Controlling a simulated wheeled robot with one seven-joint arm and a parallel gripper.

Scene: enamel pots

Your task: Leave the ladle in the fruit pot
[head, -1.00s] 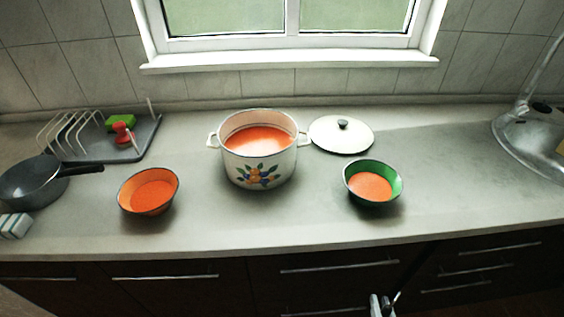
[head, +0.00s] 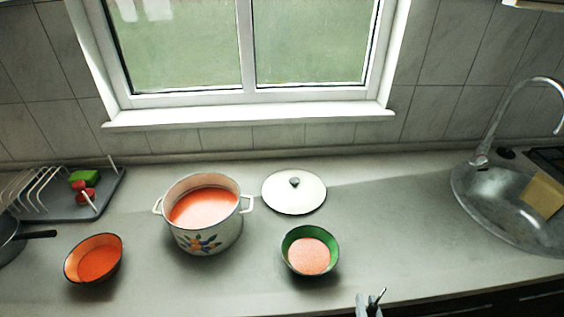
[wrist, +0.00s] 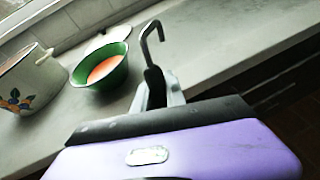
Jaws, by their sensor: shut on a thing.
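The fruit pot (head: 203,240) is white enamel with painted fruit and holds orange-red soup. It stands open on the counter, and its side shows at the left of the wrist view (wrist: 33,84). My gripper (head: 369,305) is at the bottom edge of the head view, by the counter's front edge, right of the pot. In the wrist view my gripper (wrist: 157,95) is shut on the ladle (wrist: 150,42), a dark metal handle with a hooked end. The ladle's bowl is hidden.
A green bowl (head: 325,241) of soup stands between the pot and my gripper. An orange bowl (head: 113,244) is left of the pot. A white lid (head: 294,197) lies behind the green bowl. A sink (head: 482,215) is at right, a dish rack (head: 62,208) at left.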

